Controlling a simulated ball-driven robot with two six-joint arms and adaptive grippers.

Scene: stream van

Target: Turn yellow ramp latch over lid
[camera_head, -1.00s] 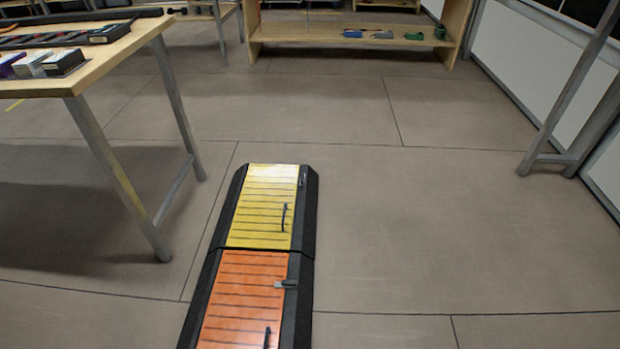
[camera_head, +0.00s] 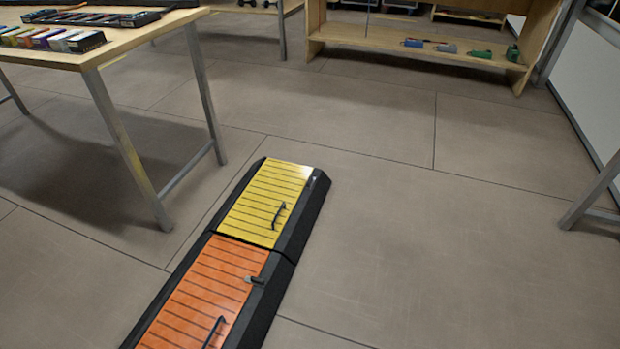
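The yellow ramp lid (camera_head: 268,200) lies shut on the floor at the centre, slatted, with a dark handle (camera_head: 279,215) near its right side. A small dark piece, perhaps the yellow latch (camera_head: 310,180), sits on the black frame by the lid's far right corner; it is too small to tell its angle. The orange ramp lid (camera_head: 203,293) adjoins it on the near side. A grey latch (camera_head: 254,280) reaches from the frame onto the orange lid's right edge. Neither of my grippers is in view.
A wooden table (camera_head: 120,48) with metal legs and small boxes stands at the left. A wooden shelf (camera_head: 420,60) with small tools is at the back. A metal leg (camera_head: 592,190) stands at the right. The floor right of the ramp is open.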

